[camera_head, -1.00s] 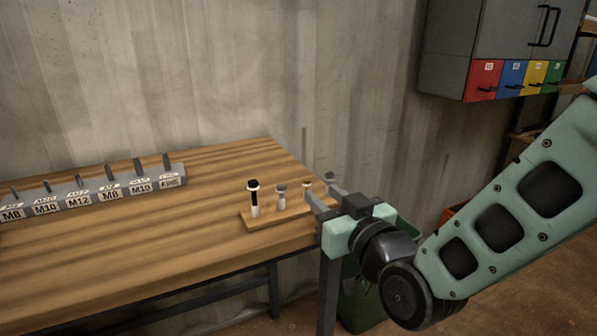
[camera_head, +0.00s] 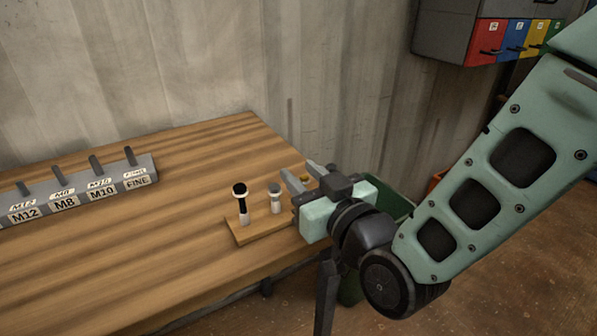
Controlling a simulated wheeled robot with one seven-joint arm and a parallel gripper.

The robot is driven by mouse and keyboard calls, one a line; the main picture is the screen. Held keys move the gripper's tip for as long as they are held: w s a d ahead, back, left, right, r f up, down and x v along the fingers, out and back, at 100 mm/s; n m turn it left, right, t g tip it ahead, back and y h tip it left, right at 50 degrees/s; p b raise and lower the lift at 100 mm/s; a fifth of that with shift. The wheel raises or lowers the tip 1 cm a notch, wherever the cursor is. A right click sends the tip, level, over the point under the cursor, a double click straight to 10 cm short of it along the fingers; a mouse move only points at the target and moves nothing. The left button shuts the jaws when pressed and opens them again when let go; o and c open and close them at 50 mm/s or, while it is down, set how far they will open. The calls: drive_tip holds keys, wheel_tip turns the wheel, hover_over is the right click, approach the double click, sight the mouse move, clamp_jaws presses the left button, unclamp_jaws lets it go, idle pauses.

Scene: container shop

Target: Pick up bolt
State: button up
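A small wooden board (camera_head: 258,232) lies on the table near its right edge and carries upright bolts. One bolt with a black head (camera_head: 240,203) stands at the left, and a grey-headed bolt (camera_head: 275,199) stands beside it. A brass-coloured bolt head (camera_head: 304,178) shows by my gripper's fingers; its lower part is hidden. My gripper (camera_head: 299,177) reaches over the board's right end from the right, its two fingers apart with a gap between them. I cannot tell whether the brass bolt stands between the fingers. The right end of the board is hidden behind my gripper.
A grey rack (camera_head: 80,190) with upright pins and labels M12, M8, M10 and FINE stands on the wooden table (camera_head: 130,260) at the left. A green bin (camera_head: 392,208) is beyond the table's right edge. A cabinet with coloured drawers (camera_head: 487,38) hangs at upper right.

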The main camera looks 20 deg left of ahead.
clamp_jaws()
drive_tip(key=shift+r, duration=0.1)
